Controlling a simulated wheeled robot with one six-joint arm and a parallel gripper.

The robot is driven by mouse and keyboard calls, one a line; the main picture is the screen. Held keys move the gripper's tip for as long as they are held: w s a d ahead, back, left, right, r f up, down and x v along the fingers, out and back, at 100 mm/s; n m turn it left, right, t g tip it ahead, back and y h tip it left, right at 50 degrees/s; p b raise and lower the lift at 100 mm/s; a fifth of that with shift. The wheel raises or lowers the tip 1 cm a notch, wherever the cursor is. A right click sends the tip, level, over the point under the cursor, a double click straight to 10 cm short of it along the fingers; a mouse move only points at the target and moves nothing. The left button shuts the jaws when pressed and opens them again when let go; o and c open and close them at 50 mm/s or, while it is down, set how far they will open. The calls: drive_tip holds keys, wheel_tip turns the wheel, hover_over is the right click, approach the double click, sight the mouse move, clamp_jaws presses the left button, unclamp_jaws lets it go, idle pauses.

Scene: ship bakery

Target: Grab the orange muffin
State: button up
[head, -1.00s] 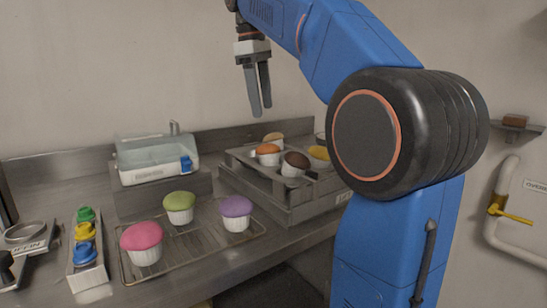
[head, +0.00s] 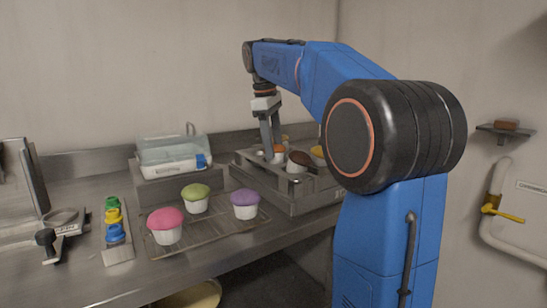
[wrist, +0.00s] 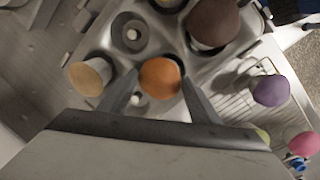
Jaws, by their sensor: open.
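The orange muffin (wrist: 160,78) sits in the metal muffin tray (wrist: 165,33). In the wrist view it lies between the two spread fingers of my gripper (wrist: 158,88). In the head view the orange muffin (head: 278,151) is partly hidden by my gripper (head: 271,148), which is lowered at the tray with its fingers pointing down. My gripper is open. I cannot tell whether either finger touches the muffin.
A dark brown muffin (wrist: 213,22) and a tan muffin (wrist: 89,78) stand close by in the tray. A yellow muffin (head: 318,152) is at the right. Pink (head: 165,218), green (head: 195,191) and purple (head: 245,198) muffins stand on a wire rack in front.

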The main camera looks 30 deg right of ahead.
drive_tip(key=shift+d+f, duration=0.2)
drive_tip(key=shift+f, duration=0.45)
drive_tip(key=c, duration=0.4)
drive_tip(key=shift+c, duration=0.2)
